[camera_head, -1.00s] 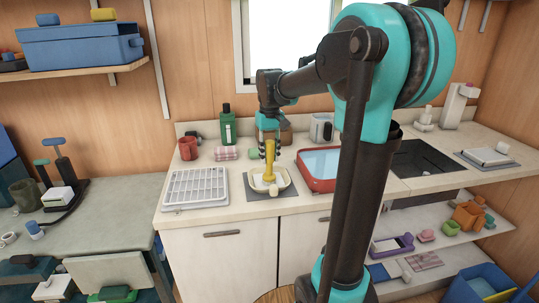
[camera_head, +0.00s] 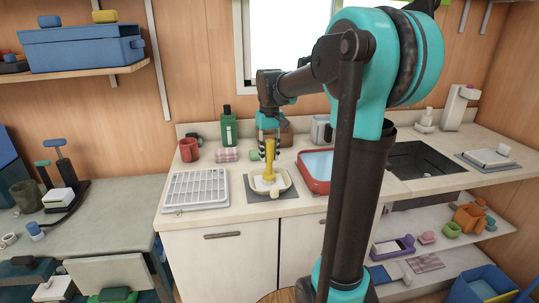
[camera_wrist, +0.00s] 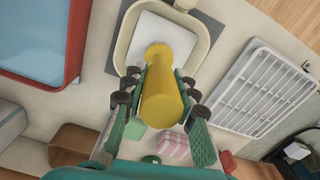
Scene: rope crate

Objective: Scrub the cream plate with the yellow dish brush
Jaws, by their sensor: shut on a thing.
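The yellow dish brush (camera_head: 270,158) stands roughly upright in my gripper (camera_head: 269,141), which is shut on its handle. In the wrist view the brush (camera_wrist: 165,88) points away from the camera, between the green fingers of my gripper (camera_wrist: 157,85). Its pale head is down at the cream plate (camera_head: 287,184); the plate's rim also shows in the wrist view (camera_wrist: 124,42). The plate lies on a grey mat (camera_head: 252,192) on the counter.
A white drying rack (camera_head: 196,188) lies left of the plate. A red basin with blue water (camera_head: 316,186) stands close on the right. Behind are a red mug (camera_head: 188,150), a green bottle (camera_head: 228,125) and a folded pink cloth (camera_head: 227,155). The counter's front edge is close.

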